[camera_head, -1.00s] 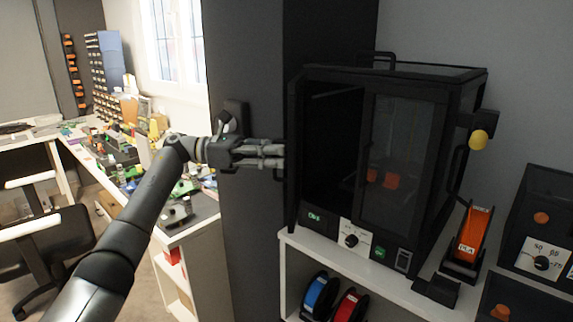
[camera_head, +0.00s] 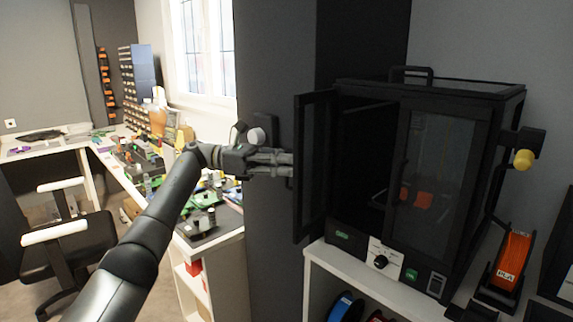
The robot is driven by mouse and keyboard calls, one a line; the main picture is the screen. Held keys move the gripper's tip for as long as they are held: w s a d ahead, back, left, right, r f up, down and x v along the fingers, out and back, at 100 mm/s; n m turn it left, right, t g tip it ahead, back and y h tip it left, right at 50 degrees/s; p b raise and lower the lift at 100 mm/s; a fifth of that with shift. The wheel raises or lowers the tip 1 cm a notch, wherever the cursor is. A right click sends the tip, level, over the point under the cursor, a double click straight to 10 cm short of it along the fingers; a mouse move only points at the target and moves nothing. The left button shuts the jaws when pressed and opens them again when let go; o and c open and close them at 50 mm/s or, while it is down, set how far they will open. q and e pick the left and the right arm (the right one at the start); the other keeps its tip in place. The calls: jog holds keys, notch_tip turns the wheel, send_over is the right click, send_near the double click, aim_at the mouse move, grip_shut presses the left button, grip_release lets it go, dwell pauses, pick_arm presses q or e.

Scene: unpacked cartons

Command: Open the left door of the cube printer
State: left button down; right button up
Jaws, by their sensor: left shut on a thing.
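The cube printer (camera_head: 455,93) is a black box with glass panels on a white shelf right of centre. Its left door (camera_head: 314,165), a dark framed panel, stands swung outward at the printer's left side. The left half of the front is open and shows the dark inside. The right door (camera_head: 438,170) is closed, with orange parts visible behind its glass. My left gripper (camera_head: 286,164) reaches in from the left and is shut at the outer edge of the left door. The exact contact of its fingertips is hidden by the door. My right gripper is not in view.
A dark grey pillar (camera_head: 268,225) stands just behind my left gripper. An orange filament box (camera_head: 512,258) stands right of the printer on the white shelf (camera_head: 345,266). A cluttered workbench (camera_head: 213,240) and a chair (camera_head: 70,250) are at the left.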

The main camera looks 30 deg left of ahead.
pick_arm(q)
jog(key=shift+r, duration=0.35)
jog(key=c, duration=1.8)
grip_release()
jog(key=shift+o, duration=1.3)
jog(key=shift+w+d+f, duration=0.1)
jog(key=shift+w+d, duration=0.05)
jog(key=shift+w, duration=0.05)
jog(key=shift+s, duration=0.15)
jog(key=v, duration=0.7)
jog(key=shift+a+f, duration=0.15)
jog(key=shift+a, duration=0.15)
